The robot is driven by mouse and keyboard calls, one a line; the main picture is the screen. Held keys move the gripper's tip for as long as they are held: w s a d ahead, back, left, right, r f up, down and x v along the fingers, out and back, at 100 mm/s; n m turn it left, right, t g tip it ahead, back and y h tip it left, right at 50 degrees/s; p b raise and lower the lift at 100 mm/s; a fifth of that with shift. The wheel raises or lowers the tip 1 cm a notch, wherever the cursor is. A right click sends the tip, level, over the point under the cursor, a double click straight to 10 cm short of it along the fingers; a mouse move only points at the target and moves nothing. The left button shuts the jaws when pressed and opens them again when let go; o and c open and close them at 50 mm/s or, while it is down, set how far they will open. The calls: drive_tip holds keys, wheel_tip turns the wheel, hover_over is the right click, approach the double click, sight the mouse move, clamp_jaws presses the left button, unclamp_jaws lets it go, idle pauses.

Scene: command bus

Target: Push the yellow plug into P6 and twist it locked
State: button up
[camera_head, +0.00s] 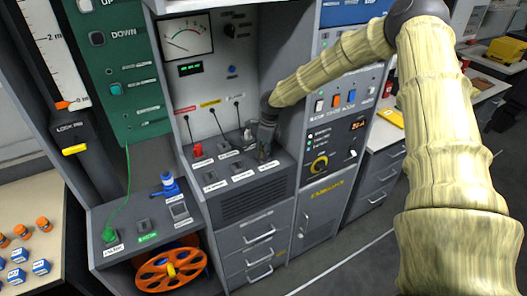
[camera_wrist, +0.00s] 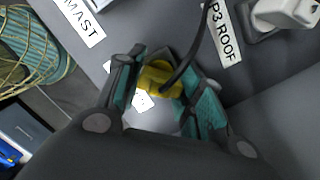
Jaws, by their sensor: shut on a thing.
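In the wrist view the yellow plug (camera_wrist: 158,78) sits between the teal fingers of my gripper (camera_wrist: 164,82), which is shut on it. A dark cable runs from the plug toward the top of the picture. The plug is over a grey panel, with a white label partly hidden beside it; I cannot tell whether it is in a socket. No P6 marking is readable. In the head view my gripper (camera_head: 265,150) is low over the sloped socket panel (camera_head: 225,192), at its right end, and the yellow plug cannot be made out.
A light-grey plug (camera_wrist: 288,12) stands by the "P3 ROOF" label (camera_wrist: 224,32). A red plug (camera_head: 197,150) is left on the panel. A blue plug (camera_head: 168,183) and green cable (camera_head: 125,190) are on the lower bench. The switch cabinet (camera_head: 340,125) rises close right of my gripper.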

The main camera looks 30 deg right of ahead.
drive_tip(key=shift+m, duration=0.4)
drive_tip(key=o, duration=1.1)
drive_tip(key=r, duration=0.4)
drive_tip(key=d+r, duration=0.1)
drive_tip(key=r, duration=0.3)
drive_tip(key=s+r, duration=0.1)
drive_tip(key=r, duration=0.2)
drive_tip(key=shift+s+d+r, duration=0.1)
drive_tip(key=shift+d+r, duration=0.1)
drive_tip(key=shift+r, duration=0.2)
